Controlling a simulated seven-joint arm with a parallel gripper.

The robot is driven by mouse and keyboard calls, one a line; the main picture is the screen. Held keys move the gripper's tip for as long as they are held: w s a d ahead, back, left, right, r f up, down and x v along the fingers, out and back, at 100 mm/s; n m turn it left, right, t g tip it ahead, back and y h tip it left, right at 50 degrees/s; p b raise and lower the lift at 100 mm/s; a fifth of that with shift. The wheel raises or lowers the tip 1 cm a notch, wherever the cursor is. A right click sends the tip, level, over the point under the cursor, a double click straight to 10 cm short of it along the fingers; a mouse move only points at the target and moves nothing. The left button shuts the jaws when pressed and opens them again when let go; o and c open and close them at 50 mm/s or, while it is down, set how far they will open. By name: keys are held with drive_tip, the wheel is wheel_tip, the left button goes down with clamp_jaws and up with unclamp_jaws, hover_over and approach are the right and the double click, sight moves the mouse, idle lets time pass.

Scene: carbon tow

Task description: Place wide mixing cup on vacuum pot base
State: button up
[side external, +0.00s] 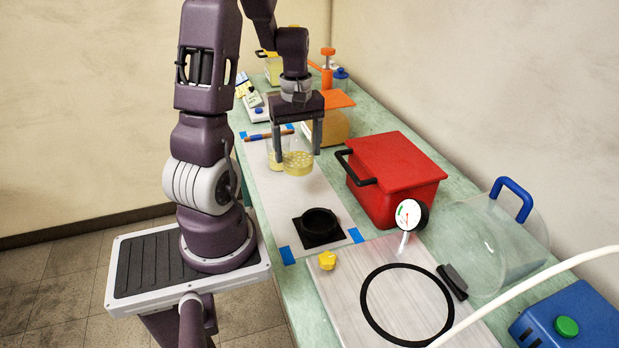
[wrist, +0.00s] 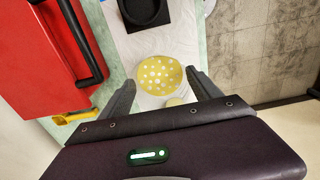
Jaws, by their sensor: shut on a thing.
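My gripper (side external: 298,154) is shut on the clear wide mixing cup (side external: 298,163), which holds yellow bubbly liquid. The cup is upright over the white sheet; I cannot tell how high it is. In the wrist view, the cup (wrist: 160,75) sits between the fingers of my gripper (wrist: 160,80). The vacuum pot base (side external: 338,298) is a pale flat board with a black ring gasket (side external: 364,305) at the near right, well apart from the cup. The area inside the ring is empty.
A black round holder (side external: 319,226) lies between cup and base. A red box (side external: 400,175), pressure gauge (side external: 409,215), clear dome (side external: 480,240), yellow knob (side external: 327,260) and white hose (side external: 535,278) surround the base.

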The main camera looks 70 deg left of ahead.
wheel_tip(320, 180, up, 8)
drive_tip(key=w+d+m, duration=0.2)
drive_tip(key=w+d, duration=0.1)
drive_tip(key=d, duration=0.1)
drive_tip(key=w+d+m, duration=0.3)
drive_tip(key=d, duration=0.2)
drive_tip(key=w+d+m, duration=0.3)
drive_tip(key=d, duration=0.2)
drive_tip(key=shift+w+d+f, duration=0.1)
drive_tip(key=shift+w+d, duration=0.1)
drive_tip(key=shift+w, duration=0.2)
drive_tip(key=d+m, duration=1)
drive_tip(key=d, duration=1.1)
drive_tip(key=f, duration=1)
drive_tip(key=s+f, duration=0.1)
drive_tip(key=f, duration=0.4)
drive_tip(key=shift+d, duration=0.35)
drive_tip(key=shift+f, duration=0.15)
drive_tip(key=o, duration=1.6)
